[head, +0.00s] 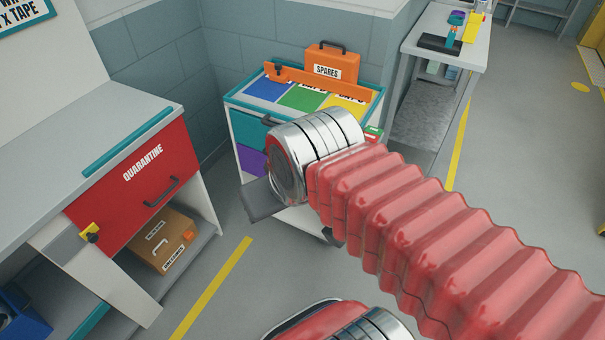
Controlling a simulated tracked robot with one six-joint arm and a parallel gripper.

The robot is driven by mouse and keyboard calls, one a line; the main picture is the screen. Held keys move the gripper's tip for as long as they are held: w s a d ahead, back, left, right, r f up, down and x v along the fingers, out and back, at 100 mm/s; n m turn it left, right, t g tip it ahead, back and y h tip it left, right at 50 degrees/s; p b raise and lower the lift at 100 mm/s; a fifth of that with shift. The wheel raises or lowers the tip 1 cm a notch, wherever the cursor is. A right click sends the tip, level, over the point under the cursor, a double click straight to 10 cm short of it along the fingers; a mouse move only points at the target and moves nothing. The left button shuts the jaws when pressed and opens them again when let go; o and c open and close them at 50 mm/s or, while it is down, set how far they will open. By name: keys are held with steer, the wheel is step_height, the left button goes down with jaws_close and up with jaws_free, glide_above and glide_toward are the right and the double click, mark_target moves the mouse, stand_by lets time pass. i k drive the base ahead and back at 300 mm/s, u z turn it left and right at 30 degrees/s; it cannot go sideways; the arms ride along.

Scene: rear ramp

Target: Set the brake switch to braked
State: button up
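A cart (232,103) with a teal-rimmed top stands in the middle, partly hidden behind my arm. A small red and green piece (373,133) shows at the cart's right side, just past my arm; I cannot tell whether it is the brake switch or how it is set. No part is clearly readable as a brake switch. My arm reaches in from the lower right to the cart's front. A grey piece, seemingly part of my gripper (262,201), shows beyond the chrome cuff. Its fingers are mostly hidden, so I cannot tell whether they are open or shut.
The cart top carries an orange SPARES case (331,64) and an orange bar (300,78). A bench with a red QUARANTINE drawer (135,185) and yellow latch (90,232) stands left. A grey table (462,30) stands back right. Floor is clear at far right.

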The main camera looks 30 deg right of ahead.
mark_target(372, 134)
steer(key=z, duration=1.4)
steer(key=k, duration=0.65)
steer(key=u, duration=0.6)
steer(key=i, duration=1.1)
steer(key=u, duration=0.35)
